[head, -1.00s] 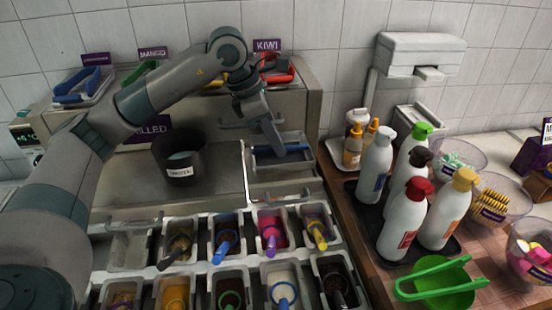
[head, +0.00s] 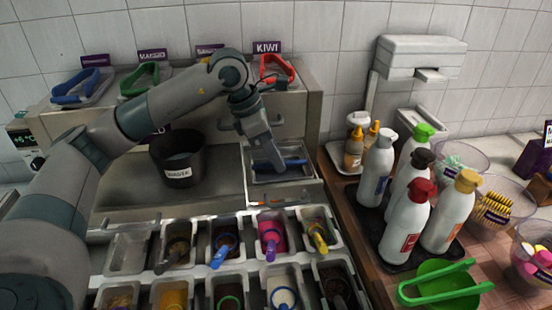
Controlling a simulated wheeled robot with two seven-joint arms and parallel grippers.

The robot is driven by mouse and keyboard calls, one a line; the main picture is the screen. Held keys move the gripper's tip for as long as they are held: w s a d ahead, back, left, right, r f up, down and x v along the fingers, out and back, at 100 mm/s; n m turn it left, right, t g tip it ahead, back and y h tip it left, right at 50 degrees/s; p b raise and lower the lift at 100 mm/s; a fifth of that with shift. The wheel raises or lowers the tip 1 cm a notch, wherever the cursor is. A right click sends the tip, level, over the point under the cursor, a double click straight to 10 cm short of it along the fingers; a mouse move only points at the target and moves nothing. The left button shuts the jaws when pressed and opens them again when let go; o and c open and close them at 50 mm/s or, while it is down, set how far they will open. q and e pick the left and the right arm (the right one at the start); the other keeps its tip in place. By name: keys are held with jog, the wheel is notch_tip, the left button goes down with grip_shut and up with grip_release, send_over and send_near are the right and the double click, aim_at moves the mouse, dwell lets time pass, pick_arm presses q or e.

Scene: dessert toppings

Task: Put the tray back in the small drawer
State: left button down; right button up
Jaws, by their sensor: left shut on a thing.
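A small grey tray (head: 293,175) with a blue-handled utensil (head: 294,162) in it is at the pulled-out small drawer (head: 290,198), at the right end of the steel counter. The tray appears to be within the drawer's outline; I cannot tell whether it rests on the bottom or is held just above it. My left gripper (head: 268,163) reaches down to the tray's left part and is shut on it. The fingertips and the grasped edge are partly hidden by the gripper itself. My right gripper is not in view.
A black pot (head: 178,160) stands on the counter left of the drawer. Topping bins (head: 128,252) fill the front. Red tongs (head: 277,68) sit on the ledge behind. Bottles (head: 405,222) stand to the right on a black mat, beside a green bowl (head: 437,293).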

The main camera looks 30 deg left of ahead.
pick_arm(q)
jog(key=shift+f, duration=0.15)
jog(key=c, duration=1.8)
grip_release()
